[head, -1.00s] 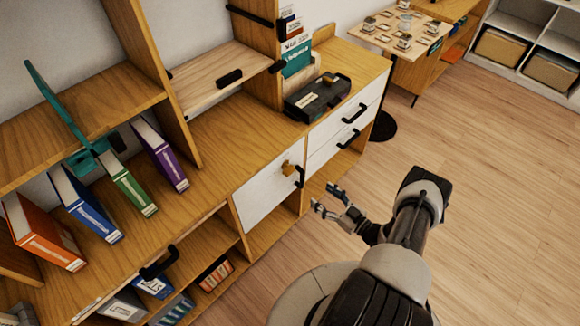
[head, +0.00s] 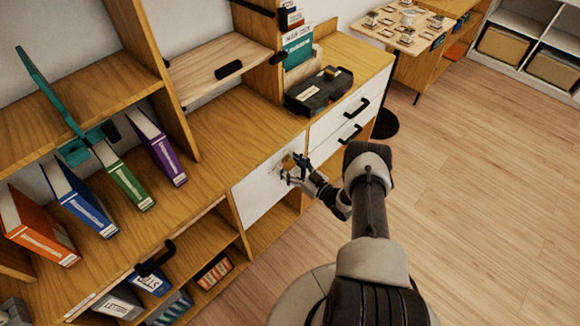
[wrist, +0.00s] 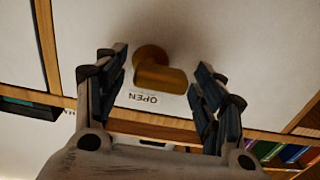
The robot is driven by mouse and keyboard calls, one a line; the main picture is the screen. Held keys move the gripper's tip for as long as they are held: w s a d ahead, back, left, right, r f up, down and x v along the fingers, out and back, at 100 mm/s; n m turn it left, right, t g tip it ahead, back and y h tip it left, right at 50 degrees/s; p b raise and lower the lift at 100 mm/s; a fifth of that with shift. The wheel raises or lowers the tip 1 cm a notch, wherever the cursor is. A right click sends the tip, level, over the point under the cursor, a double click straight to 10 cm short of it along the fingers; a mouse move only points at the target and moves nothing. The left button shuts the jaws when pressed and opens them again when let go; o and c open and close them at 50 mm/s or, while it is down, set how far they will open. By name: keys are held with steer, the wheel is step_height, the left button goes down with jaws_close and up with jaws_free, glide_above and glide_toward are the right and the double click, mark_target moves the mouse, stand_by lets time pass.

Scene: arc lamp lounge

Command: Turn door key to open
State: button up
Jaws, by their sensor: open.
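The brass door key (head: 288,161) sits in a white cabinet door (head: 258,192) and is partly hidden behind my gripper in the head view. My gripper (head: 294,173) is right in front of it. My gripper (wrist: 161,66) is open there, one finger on each side of the key, with visible gaps. An OPEN label (wrist: 143,98) appears upside down beside the key. The door looks shut.
White drawers (head: 340,122) with black handles stand to the right of the door. A black case (head: 319,92) sits on the counter above. Binders (head: 128,178) stand in a row at the left. The wooden floor (head: 470,190) at the right is clear.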

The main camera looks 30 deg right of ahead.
steer(key=shift+w, duration=0.15)
steer(key=shift+c, duration=0.2)
steer(key=c, duration=1)
steer(key=shift+m, duration=0.3)
steer(key=m+b, duration=0.2)
steer(key=m, duration=0.1)
steer(key=shift+r+m+b, duration=0.15)
steer(key=shift+m+b, duration=0.15)
steer(key=m, duration=0.4)
steer(key=shift+w+d+r+m+b, duration=0.1)
steer(key=shift+d+r+m+b, duration=0.1)
steer(key=shift+d+m+b, duration=0.1)
steer(key=m, duration=0.4)
steer(key=shift+d+r+m, duration=0.1)
steer(key=shift+d+m, duration=0.1)
steer(key=shift+m, duration=0.1)
steer(key=shift+w+d+m, duration=0.1)
steer(key=shift+m, duration=1)
steer(key=shift+w+d+m, duration=0.1)
steer(key=shift+m, duration=1)
steer(key=shift+c, duration=0.2)
